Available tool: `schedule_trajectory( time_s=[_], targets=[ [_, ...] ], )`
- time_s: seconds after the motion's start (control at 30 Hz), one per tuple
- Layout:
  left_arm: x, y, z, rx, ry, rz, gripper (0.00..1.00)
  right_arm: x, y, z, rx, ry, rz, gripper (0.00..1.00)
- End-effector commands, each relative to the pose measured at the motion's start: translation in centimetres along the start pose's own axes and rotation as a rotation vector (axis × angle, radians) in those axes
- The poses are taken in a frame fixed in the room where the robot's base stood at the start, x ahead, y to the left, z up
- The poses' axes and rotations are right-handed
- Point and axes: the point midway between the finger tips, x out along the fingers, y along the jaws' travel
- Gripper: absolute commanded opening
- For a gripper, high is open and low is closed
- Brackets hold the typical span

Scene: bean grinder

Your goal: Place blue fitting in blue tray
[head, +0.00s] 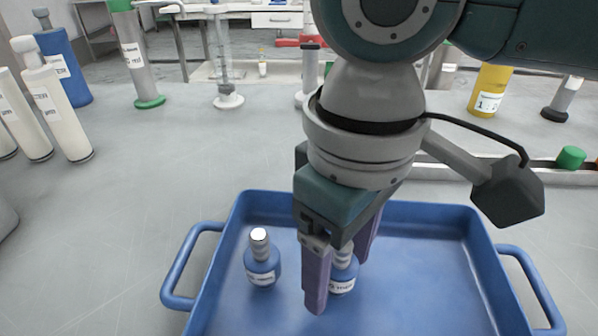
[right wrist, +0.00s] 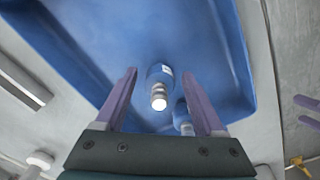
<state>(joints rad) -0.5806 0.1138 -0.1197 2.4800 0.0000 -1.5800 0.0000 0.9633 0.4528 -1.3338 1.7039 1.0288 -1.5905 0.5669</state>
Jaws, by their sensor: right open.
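Two blue fittings with grey ribbed necks and white labels stand upright in the blue tray (head: 430,285). One fitting (head: 262,262) is at the tray's left side. The other fitting (head: 343,276) is partly hidden behind a finger of my right gripper (head: 342,272). The right gripper is open, pointing down into the tray. In the right wrist view, one fitting (right wrist: 159,84) shows between the open fingers, and the other (right wrist: 183,115) is partly covered by the right finger. Whether a finger touches either fitting is unclear. Two purple fingertips (right wrist: 307,112), probably my left gripper's, show at that view's right edge.
White bottles (head: 62,110) and a blue bottle (head: 64,68) stand at the back left. A grey cylinder with green base (head: 135,60) and a yellow bottle (head: 489,88) stand behind the tray. The tray's right part and the table left of it are clear.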

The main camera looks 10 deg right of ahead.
Motion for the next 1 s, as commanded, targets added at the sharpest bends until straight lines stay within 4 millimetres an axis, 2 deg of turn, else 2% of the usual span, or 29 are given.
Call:
schedule_trajectory(
  time_s=[0.3, 0.5, 0.7, 1.0],
  targets=[
    [-2.0, -0.1, -0.7, 0.0, 0.0, 0.0, 0.7, -6.7, 0.0, -0.1, 0.0, 0.005, 0.0, 0.71],
    [-2.8, -0.1, -0.9, 0.002, 0.0, -0.001, 0.7, -10.4, 0.0, -0.1, -0.001, 0.003, -0.001, 0.71],
    [-3.0, -0.3, -0.9, 0.007, 0.0, -0.005, 0.7, -11.9, 0.0, 0.0, 0.0, 0.0, -0.001, 0.71],
    [-2.9, -0.3, -0.9, 0.01, 0.0, -0.007, 0.7, -11.9, 0.0, 0.0, 0.001, 0.0, -0.001, 0.71]
  ],
)
